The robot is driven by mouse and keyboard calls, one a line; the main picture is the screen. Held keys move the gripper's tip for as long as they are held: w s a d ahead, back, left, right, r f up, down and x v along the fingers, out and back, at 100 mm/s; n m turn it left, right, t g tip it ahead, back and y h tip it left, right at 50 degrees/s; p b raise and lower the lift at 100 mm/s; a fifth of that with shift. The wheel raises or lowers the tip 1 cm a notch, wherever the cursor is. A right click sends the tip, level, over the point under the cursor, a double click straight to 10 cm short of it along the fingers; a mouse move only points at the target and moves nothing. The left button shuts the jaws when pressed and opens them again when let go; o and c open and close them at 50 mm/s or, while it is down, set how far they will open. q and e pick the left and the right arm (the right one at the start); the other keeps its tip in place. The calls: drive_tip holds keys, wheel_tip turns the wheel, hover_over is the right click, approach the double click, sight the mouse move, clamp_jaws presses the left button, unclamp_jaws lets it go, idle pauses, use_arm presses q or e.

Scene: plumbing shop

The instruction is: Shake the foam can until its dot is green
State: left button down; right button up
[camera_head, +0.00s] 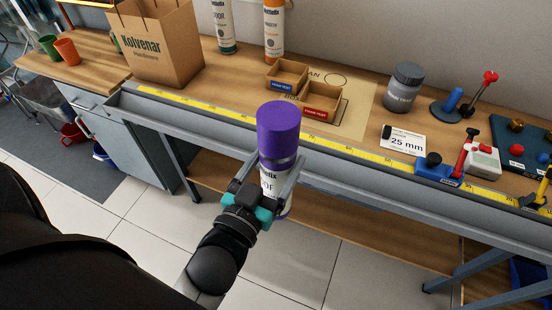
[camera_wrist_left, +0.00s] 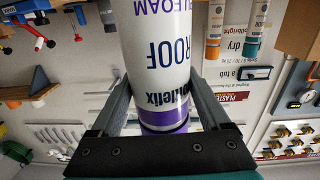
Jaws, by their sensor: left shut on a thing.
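The foam can (camera_head: 278,130) is white with a purple cap and a purple band. It stands roughly upright in the air in front of the bench, in the middle of the head view. No coloured dot can be made out on the can in either view. My right gripper is not in view.
The bench edge carries a yellow measuring tape (camera_head: 220,115). Tools crowd the right. Tiled floor lies clear below.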

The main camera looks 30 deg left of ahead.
sight(269, 153)
use_arm(q)
wheel_tip(269, 153, up, 6)
drive_tip(key=shift+f, duration=0.1)
wheel_tip(269, 153, down, 7)
wheel_tip(269, 153, up, 7)
drive_tip(key=shift+r, duration=0.1)
drive_tip(key=shift+f, duration=0.2)
